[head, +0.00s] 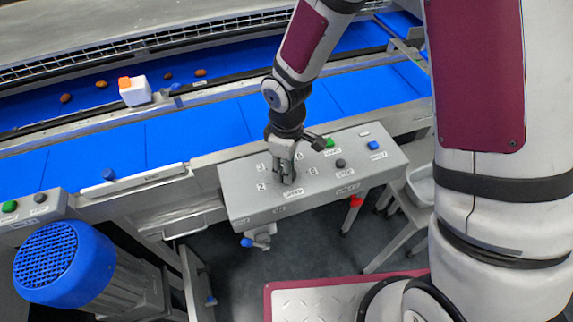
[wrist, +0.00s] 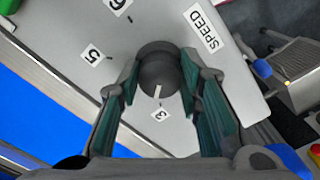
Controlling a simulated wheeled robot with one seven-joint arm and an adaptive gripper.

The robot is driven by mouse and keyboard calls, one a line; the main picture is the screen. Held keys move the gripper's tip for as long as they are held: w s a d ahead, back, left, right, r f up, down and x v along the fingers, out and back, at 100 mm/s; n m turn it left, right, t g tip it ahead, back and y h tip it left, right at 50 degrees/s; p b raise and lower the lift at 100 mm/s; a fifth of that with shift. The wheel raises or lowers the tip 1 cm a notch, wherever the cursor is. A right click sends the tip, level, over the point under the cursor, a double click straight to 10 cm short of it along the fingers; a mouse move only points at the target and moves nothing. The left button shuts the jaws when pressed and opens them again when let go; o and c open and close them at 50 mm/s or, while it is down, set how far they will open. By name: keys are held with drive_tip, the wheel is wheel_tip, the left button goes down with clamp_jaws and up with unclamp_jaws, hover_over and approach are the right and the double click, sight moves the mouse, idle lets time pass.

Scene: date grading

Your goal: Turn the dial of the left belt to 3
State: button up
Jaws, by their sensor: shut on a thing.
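The dial (wrist: 158,72) is a dark round knob on a grey control box (head: 240,203). A white pointer line on it points toward the label 3 (wrist: 160,113), close to its tick. The label 5 (wrist: 92,54) and the label 6 (wrist: 117,3) show on the left and top left in the wrist view. The label 4 is not visible there. The SPEED label (wrist: 203,27) is beside the dial. My gripper (wrist: 160,75) is shut on the dial, one finger on each side. In the head view my gripper (head: 286,172) comes down over the dial and mostly hides it.
On the same box are a green button (head: 329,143), a dark STOP button (head: 340,163) and a blue button (head: 373,145). A blue motor (head: 62,262) stands at lower left.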

drive_tip(key=shift+n, duration=1.1)
drive_tip(key=o, duration=1.2)
drive_tip(key=shift+c, duration=0.2)
drive_tip(key=shift+r, duration=0.15)
wheel_tip(320, 180, up, 12)
